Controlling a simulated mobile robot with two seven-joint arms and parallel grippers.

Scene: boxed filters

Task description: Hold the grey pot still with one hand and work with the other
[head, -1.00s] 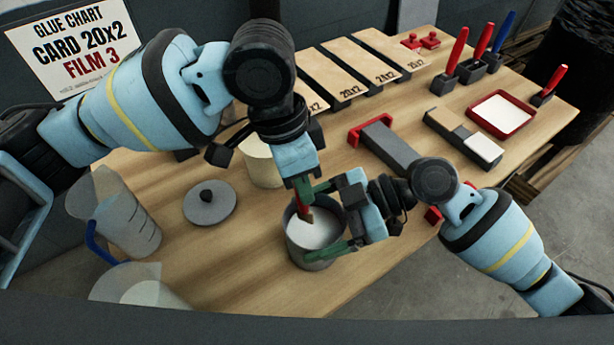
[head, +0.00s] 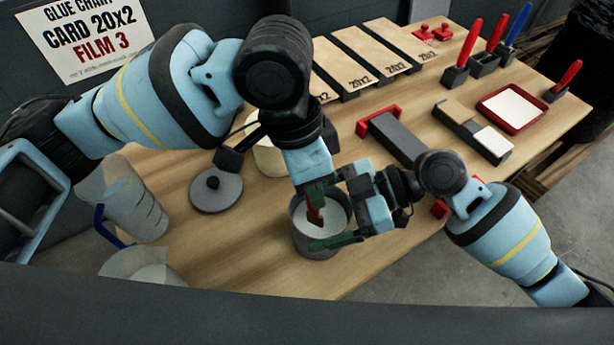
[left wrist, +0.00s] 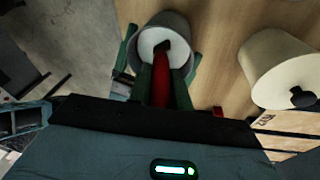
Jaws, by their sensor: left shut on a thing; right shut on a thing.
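The grey pot (head: 316,246) stands on the wooden table with white stuff inside; it also shows in the left wrist view (left wrist: 179,20). My right gripper (head: 328,222) is shut on the pot, its green fingers on either side of the wall. My left gripper (head: 314,200) is above the pot, pointing down, shut on a red-handled tool (head: 315,213). In the left wrist view the red handle (left wrist: 162,85) runs between the fingers, and its dark end (left wrist: 162,48) is inside the pot's mouth, over the white. How deep it reaches cannot be told.
A grey lid (head: 222,195) with a dark knob and a cream container (head: 268,158) stand left of the pot. Clear jugs (head: 135,205) are at the near left. Boards (head: 375,55), a grey block (head: 395,138), a red tray (head: 541,115) and upright red-handled tools (head: 475,45) are farther back.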

